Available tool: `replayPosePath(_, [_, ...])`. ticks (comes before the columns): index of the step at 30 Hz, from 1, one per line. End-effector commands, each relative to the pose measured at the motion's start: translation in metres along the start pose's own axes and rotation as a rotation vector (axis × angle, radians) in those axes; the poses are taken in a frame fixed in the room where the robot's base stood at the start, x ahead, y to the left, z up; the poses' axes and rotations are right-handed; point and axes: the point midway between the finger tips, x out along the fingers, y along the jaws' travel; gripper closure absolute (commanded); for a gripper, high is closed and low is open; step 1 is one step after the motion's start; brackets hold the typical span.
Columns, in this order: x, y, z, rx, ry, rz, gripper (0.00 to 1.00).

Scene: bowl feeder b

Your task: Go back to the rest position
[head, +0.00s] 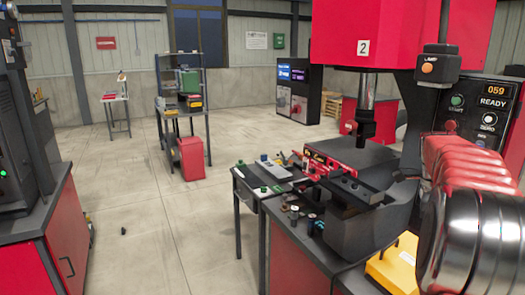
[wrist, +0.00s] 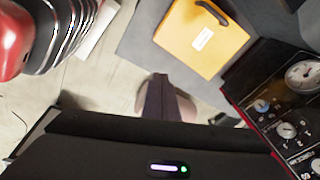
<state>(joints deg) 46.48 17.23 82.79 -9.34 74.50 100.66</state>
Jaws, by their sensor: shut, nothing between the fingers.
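My gripper (wrist: 158,97) shows in the wrist view as a dark, narrow shape just above the black wrist housing. Its fingers are together with nothing between them. It points over a grey surface and the pale floor, and I see no contact with anything. A yellow case (wrist: 203,38) with a black handle and white label lies beyond the fingertips, up and to the right. The same case shows low in the head view (head: 392,268). My gripper is not visible in the head view.
A red press (head: 395,30) with a control panel (head: 485,105) stands at the right. A panel with a gauge (wrist: 302,75) is at the wrist view's right. A small table (head: 268,192) holds parts. A shelf (head: 182,110) stands behind. The floor (head: 155,215) at centre left is mostly clear.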

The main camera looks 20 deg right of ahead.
Motion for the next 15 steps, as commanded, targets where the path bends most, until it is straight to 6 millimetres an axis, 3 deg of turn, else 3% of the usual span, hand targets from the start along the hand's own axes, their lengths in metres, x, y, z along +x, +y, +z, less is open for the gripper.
replayPosePath(8, [0.013, 0.031, 0.017, -0.416, -0.031, -0.012, 1.0])
replayPosePath(15, [0.009, 0.071, 0.049, -0.811, -0.055, -0.06, 1.0])
